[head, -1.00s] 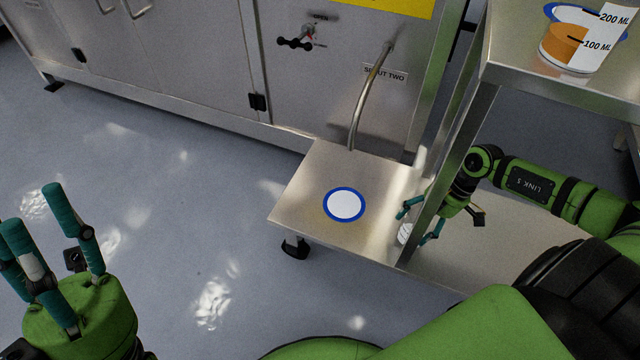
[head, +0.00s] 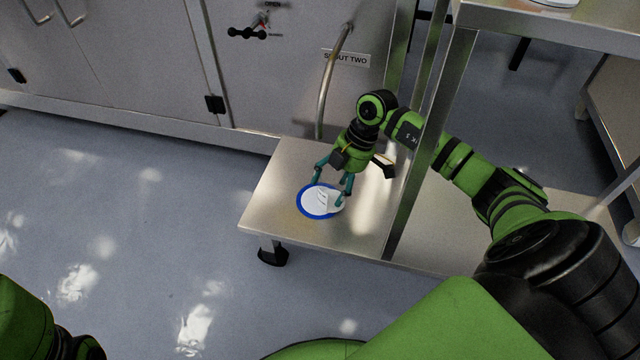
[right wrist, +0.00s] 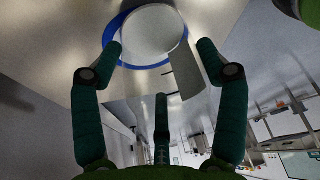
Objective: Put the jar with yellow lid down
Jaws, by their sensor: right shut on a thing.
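My right gripper (head: 328,190) points down over the lower steel shelf, at the blue-ringed white disc (head: 301,206). It is shut on a small clear jar, whose white label (head: 324,201) shows between the fingers. The jar is over the disc; I cannot tell whether its base touches the surface. No yellow lid shows. In the right wrist view the fingers (right wrist: 160,58) stand on either side of the jar's pale label panel (right wrist: 187,75), against the disc and blue ring (right wrist: 113,30). Of my left arm only a green part shows at bottom left; its fingers are out of view.
The bent spout pipe (head: 330,85) comes down behind the lower shelf (head: 268,215), beside the SPOUT TWO label (head: 346,58). A steel post (head: 425,150) stands just right of my right gripper, under the upper shelf (head: 560,25). Floor is clear at left.

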